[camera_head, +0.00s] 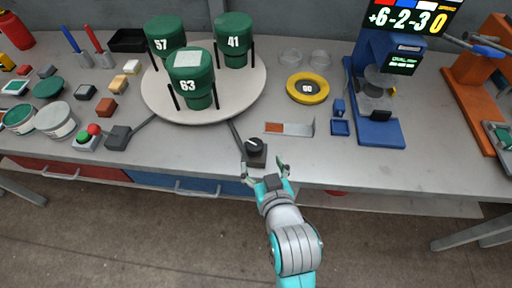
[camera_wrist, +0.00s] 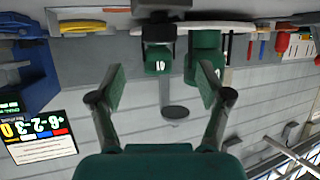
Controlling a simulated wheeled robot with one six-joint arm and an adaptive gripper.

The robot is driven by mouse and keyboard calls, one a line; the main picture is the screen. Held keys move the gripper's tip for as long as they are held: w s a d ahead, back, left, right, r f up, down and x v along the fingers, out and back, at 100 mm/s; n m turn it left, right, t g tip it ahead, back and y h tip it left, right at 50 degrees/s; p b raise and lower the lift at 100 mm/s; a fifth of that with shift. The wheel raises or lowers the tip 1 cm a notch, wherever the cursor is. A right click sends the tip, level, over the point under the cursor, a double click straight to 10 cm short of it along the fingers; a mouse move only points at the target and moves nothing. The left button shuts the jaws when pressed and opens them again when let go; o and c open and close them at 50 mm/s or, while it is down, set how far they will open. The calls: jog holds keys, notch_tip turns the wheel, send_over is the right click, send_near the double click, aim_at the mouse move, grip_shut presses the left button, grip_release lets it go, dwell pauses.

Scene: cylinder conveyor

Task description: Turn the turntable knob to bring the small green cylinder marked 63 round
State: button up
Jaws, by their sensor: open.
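The green cylinder marked 63 (camera_head: 192,82) stands upright at the front of the round pale turntable (camera_head: 160,108). Cylinders 57 (camera_head: 165,36) and 41 (camera_head: 234,45) stand behind it to the left and right. The dark knob (camera_head: 255,146) sits on a small box at the table's front edge, joined to the turntable by a dark bar. My gripper (camera_head: 265,169) is open and empty just in front of the knob, its fingers spread apart.
A yellow ring (camera_head: 308,87), a blue press-like stand (camera_head: 376,130) and an orange stand (camera_head: 470,95) are to the right. A red and green button box (camera_head: 88,138) and small blocks are to the left. A flat orange-and-grey piece (camera_head: 290,128) lies near the knob.

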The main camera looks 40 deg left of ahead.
aim_at(255, 147)
jog(key=x, duration=1)
jog(key=shift+r, duration=0.1)
jog(key=c, duration=1.2)
